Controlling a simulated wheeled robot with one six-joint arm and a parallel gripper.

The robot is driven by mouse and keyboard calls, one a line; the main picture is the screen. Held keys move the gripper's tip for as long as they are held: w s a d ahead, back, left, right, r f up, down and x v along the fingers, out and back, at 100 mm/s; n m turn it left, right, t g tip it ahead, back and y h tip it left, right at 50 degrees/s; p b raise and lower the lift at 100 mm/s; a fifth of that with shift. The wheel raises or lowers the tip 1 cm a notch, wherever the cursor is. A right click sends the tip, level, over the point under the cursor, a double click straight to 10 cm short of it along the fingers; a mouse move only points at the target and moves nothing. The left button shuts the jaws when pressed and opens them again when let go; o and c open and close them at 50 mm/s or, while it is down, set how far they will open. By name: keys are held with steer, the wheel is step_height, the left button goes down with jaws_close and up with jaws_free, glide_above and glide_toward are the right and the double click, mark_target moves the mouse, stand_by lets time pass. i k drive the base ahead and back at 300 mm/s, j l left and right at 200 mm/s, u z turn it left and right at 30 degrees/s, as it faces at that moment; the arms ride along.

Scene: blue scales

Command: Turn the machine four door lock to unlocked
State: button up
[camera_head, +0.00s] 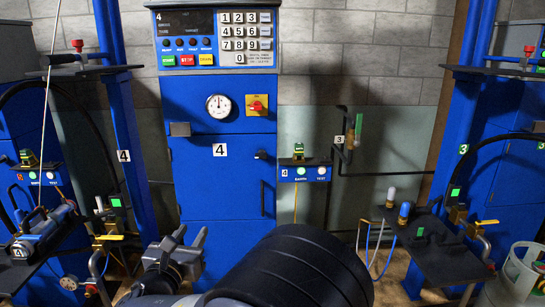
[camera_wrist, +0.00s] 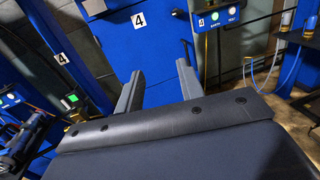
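The machine four cabinet (camera_head: 218,100) is tall and blue, with a lower door (camera_head: 215,190) marked by a white "4" label (camera_head: 220,150). A small dark fitting (camera_head: 262,155) sits at the door's upper right, above a thin vertical handle (camera_head: 262,198). I cannot tell which is the lock or how it is set. My gripper (camera_head: 191,234) is in front of the door's lower part, apart from the fitting. In the wrist view its two grey fingers (camera_wrist: 158,76) are spread with nothing between them, and the door (camera_wrist: 153,40) shows beyond.
A red and yellow switch (camera_head: 257,105) and a round gauge (camera_head: 218,106) are above the door. A small panel (camera_head: 304,171) stands right of the cabinet. Blue frames, hoses and a dark shelf (camera_head: 440,258) flank both sides.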

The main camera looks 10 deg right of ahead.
mark_target(261, 154)
steer(key=i+l, duration=0.25)
steer(key=i+l+u, duration=0.15)
steer(key=l, duration=0.25)
steer(key=i+l, duration=0.3)
steer(key=i+l+u, duration=0.15)
steer(key=l, duration=0.25)
steer(key=i+l, duration=0.25)
steer(key=l+u, duration=0.05)
steer(key=l, duration=0.05)
